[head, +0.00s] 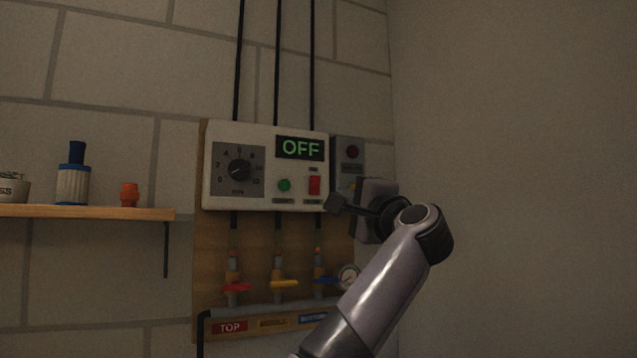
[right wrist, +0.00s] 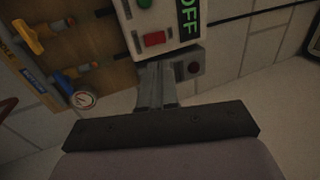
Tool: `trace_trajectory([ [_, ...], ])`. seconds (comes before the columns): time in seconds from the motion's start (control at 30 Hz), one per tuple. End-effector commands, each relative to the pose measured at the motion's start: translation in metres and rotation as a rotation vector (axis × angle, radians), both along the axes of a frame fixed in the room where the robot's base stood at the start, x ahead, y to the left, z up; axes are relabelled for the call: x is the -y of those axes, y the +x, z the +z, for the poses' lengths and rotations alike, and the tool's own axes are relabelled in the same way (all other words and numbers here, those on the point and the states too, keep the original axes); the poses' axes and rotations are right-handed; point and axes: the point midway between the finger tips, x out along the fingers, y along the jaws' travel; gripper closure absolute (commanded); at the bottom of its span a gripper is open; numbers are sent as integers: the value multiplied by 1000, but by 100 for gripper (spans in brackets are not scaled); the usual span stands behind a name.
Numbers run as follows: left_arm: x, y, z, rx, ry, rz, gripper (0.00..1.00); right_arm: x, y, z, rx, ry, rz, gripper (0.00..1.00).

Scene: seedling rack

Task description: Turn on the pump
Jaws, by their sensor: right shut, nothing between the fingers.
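The white pump control box (head: 222,198) hangs on a wooden board on the wall. Its display (head: 300,148) reads OFF in green. My left gripper is not in view.
A grey box (head: 350,152) with a dark red round part adjoins on the right, partly behind my gripper. Below are red (head: 236,287), yellow (head: 284,284) and blue valve handles, a gauge (head: 348,277) and a pipe. Bare wall lies right.

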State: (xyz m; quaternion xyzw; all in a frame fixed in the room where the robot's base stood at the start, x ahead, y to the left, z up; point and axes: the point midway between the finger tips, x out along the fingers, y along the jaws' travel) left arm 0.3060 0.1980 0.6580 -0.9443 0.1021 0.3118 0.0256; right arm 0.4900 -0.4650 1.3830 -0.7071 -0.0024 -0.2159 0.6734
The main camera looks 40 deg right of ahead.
Motion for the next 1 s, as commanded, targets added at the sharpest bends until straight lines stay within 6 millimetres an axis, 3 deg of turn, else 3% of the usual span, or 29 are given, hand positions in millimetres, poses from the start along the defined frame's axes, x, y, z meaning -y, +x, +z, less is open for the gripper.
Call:
trace_trajectory([
  [0.6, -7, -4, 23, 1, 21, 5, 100, 28, 88, 33, -1, 1, 2, 100],
  [1.0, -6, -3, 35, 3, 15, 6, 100, 37, 115, 40, 2, 0, -1, 100],
])
